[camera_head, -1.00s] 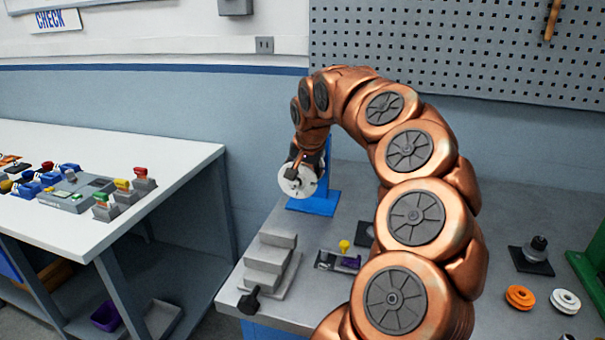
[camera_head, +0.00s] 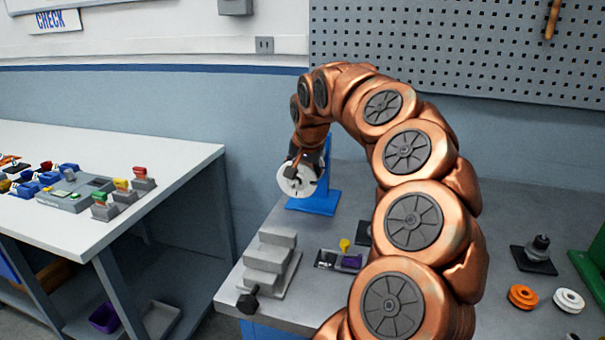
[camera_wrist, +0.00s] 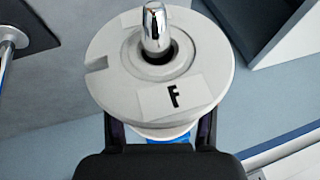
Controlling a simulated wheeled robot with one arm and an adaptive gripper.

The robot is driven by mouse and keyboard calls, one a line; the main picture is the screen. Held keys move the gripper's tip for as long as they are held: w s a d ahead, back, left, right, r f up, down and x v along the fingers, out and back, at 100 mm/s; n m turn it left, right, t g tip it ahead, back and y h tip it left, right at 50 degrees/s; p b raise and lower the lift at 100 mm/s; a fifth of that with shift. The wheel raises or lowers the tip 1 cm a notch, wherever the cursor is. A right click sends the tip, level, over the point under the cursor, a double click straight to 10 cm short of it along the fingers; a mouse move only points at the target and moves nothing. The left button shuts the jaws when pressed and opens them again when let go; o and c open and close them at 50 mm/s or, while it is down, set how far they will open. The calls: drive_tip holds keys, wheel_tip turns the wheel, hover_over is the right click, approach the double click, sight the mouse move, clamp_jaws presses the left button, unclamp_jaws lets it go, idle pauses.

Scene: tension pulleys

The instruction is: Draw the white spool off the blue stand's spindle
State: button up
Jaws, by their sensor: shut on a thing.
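The white spool (camera_head: 291,187) hangs at the front of the blue stand (camera_head: 318,203) in the head view, its round face toward the camera. In the wrist view the spool (camera_wrist: 108,92) fills the middle, with a notch at its left and a tag marked F. The shiny tip of the spindle (camera_wrist: 155,28) stands out through the spool's centre hole. My gripper (camera_wrist: 160,130) is shut on the spool, one dark finger at each side below the front disc. The fingertips and the spindle's inner end are hidden behind the disc.
Grey steps (camera_head: 270,265) and a small tray (camera_head: 338,260) with yellow and purple parts lie in front of the stand. Orange (camera_head: 523,297) and white (camera_head: 569,301) rings lie at the right. A white table (camera_head: 180,158) with several coloured parts stands left, across a gap.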

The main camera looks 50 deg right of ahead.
sight(294, 184)
drive_tip(key=shift+s+a+b, duration=0.35)
drive_tip(key=shift+a+b, duration=0.35)
drive_tip(key=shift+b, duration=0.05)
drive_tip(key=shift+s+a+b, duration=0.35)
drive_tip(key=shift+a+b, duration=0.3)
drive_tip(key=shift+b, duration=0.05)
drive_tip(key=shift+b, duration=0.3)
drive_tip(key=shift+s+a, duration=0.1)
drive_tip(key=shift+a, duration=0.05)
drive_tip(key=shift+s+a+b, duration=0.1)
drive_tip(key=shift+a+b, duration=0.2)
drive_tip(key=shift+b, duration=0.25)
drive_tip(key=shift+s+a+b, duration=0.3)
drive_tip(key=shift+a+b, duration=0.15)
drive_tip(key=shift+a, duration=0.15)
drive_tip(key=shift+s+a+b, duration=0.3)
drive_tip(key=shift+a+b, duration=0.15)
drive_tip(key=shift+a, duration=0.1)
drive_tip(key=shift+b, duration=0.3)
idle(0.4)
drive_tip(key=shift+s+a+b, duration=0.4)
drive_tip(key=shift+a+b, duration=0.2)
drive_tip(key=shift+a, duration=0.2)
drive_tip(key=shift+s+a+b, duration=0.4)
drive_tip(key=shift+a+b, duration=0.15)
drive_tip(key=shift+a, duration=0.2)
